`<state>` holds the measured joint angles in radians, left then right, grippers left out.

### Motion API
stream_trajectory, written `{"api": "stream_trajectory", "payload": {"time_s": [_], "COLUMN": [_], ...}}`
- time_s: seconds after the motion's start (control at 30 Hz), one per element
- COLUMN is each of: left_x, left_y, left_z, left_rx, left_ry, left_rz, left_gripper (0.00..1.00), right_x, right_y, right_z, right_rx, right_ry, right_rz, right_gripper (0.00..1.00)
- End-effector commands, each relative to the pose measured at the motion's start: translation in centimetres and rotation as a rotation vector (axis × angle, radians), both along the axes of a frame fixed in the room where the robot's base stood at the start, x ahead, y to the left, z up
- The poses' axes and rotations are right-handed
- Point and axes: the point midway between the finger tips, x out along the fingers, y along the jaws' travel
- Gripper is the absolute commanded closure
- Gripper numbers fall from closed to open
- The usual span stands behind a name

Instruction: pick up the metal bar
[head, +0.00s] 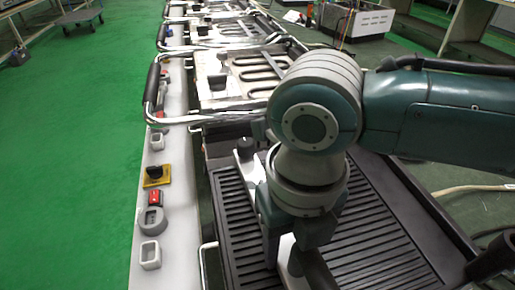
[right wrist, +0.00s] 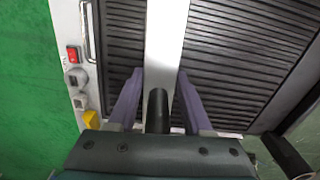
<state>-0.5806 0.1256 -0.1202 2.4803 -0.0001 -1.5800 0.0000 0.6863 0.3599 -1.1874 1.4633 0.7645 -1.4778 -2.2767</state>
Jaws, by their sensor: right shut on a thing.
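The metal bar (right wrist: 165,40) is a long pale strip lying across the dark ribbed grill plate in the right wrist view. In the head view, part of the bar (head: 243,170) shows left of my wrist, with a dark knob at its far end; my arm hides much of the rest. My right gripper (right wrist: 159,78) has its two purple fingers on either side of the bar and is shut on it. A black post (right wrist: 157,110) stands between the fingers near the palm. In the head view the right gripper points down over the grill. My left gripper is not in view.
The ribbed grill plate (head: 232,215) lies under the bar. A pale control panel (head: 178,215) with a yellow-based switch (head: 155,175) and red switch runs along its left. More appliances with heating coils (head: 262,72) and tubular handles stand beyond. Green floor (head: 75,170) is open at left.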

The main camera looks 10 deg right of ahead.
Motion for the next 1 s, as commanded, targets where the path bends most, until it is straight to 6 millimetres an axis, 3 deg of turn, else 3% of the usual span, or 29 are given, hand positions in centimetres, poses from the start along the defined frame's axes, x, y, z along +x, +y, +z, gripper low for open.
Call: {"api": "stream_trajectory", "payload": {"time_s": [0.17, 0.67, 0.87, 1.0], "left_x": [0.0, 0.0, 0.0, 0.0], "left_y": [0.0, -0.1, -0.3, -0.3], "left_z": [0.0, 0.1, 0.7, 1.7], "left_rx": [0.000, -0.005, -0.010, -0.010], "left_ry": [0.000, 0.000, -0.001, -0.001], "left_rz": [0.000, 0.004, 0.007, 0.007], "left_gripper": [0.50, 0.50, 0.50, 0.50], "right_x": [0.0, 0.1, 0.2, 0.2], "right_y": [0.0, 0.0, 0.0, 0.0], "right_z": [0.0, 0.2, 2.2, 5.8], "right_rx": [0.000, 0.001, 0.001, 0.003], "right_ry": [0.000, -0.002, -0.004, -0.008], "right_rz": [-0.001, 0.000, -0.001, 0.001], "right_gripper": [1.00, 1.00, 1.00, 1.00]}}
